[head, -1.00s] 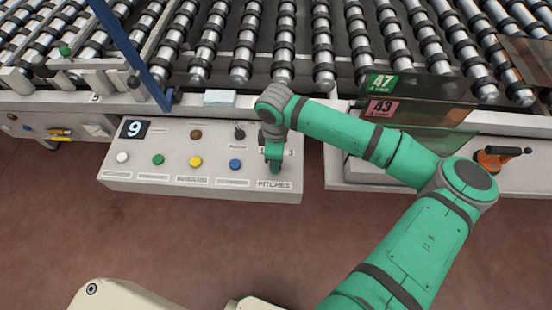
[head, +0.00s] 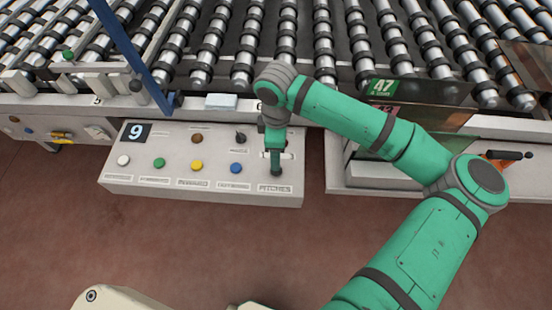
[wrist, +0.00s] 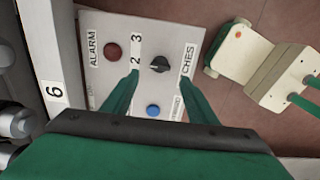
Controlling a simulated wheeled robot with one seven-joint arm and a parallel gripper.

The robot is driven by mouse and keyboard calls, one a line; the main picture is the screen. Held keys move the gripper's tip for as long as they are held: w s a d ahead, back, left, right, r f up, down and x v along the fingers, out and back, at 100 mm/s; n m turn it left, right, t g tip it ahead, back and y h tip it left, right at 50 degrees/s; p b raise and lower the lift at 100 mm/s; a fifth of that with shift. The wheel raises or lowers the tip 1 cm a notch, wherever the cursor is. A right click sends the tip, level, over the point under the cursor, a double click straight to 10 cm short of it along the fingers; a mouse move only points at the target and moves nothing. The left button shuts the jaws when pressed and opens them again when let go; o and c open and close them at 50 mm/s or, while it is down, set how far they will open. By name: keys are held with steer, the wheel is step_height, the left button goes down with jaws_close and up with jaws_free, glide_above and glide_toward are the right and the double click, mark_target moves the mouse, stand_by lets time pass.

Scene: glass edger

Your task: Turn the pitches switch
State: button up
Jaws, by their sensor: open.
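The pitches switch (wrist: 159,64) is a black rotary knob on the light grey control panel, beside the printed numbers 2 and 3 and the partly covered PITCHES label (wrist: 187,60). In the head view, the full PITCHES label (head: 275,189) shows at the panel's right end. My gripper (head: 276,168) points down over that end and largely hides the switch there. In the wrist view, my gripper (wrist: 158,76) is open, with one green finger to each side of the knob's line. The knob shows just beyond the fingertips; contact cannot be told.
The panel (head: 120,188) also carries a blue button (head: 235,168), a yellow button (head: 196,166), other buttons and a small black knob (head: 239,138). A red alarm button (wrist: 117,49) is near the switch. A roller conveyor (head: 285,40) lies behind; open floor lies in front.

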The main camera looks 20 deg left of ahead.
steer(key=s+a+r+y, duration=0.1)
steer(key=a+r+y, duration=0.25)
steer(key=a, duration=0.55)
steer(key=s+a+r+y, duration=0.2)
steer(key=a+r+y, duration=0.15)
steer(key=a, duration=0.55)
steer(key=w+a+r+m+t+y, duration=0.3)
steer(key=a+r+m+t+y, duration=0.2)
steer(key=a+r+m+y, duration=0.3)
steer(key=w+d+f+m+t+h, duration=0.15)
steer(key=d+f+m+t, duration=0.35)
steer(key=d+m+t, duration=0.5)
steer(key=s+d+f+m+t+h, duration=0.1)
steer(key=s+d+f+m+h, duration=0.25)
steer(key=d+f, duration=0.25)
steer(key=s+d+f+m+t+h, duration=0.1)
steer(key=s+d+f+m+h, duration=0.15)
steer(key=d+f+h, duration=0.35)
steer(key=s+d+f+n+h, duration=0.1)
steer(key=s+d+f+h, duration=0.1)
steer(key=s+d, duration=0.7)
steer(key=s+d+f+n+g+h, duration=0.1)
steer(key=s+d+f+h, duration=0.1)
steer(key=s+d, duration=0.7)
steer(key=s, duration=0.6)
steer(key=shift+d+f+n+g, duration=0.3)
steer(key=shift+d+f+n, duration=0.1)
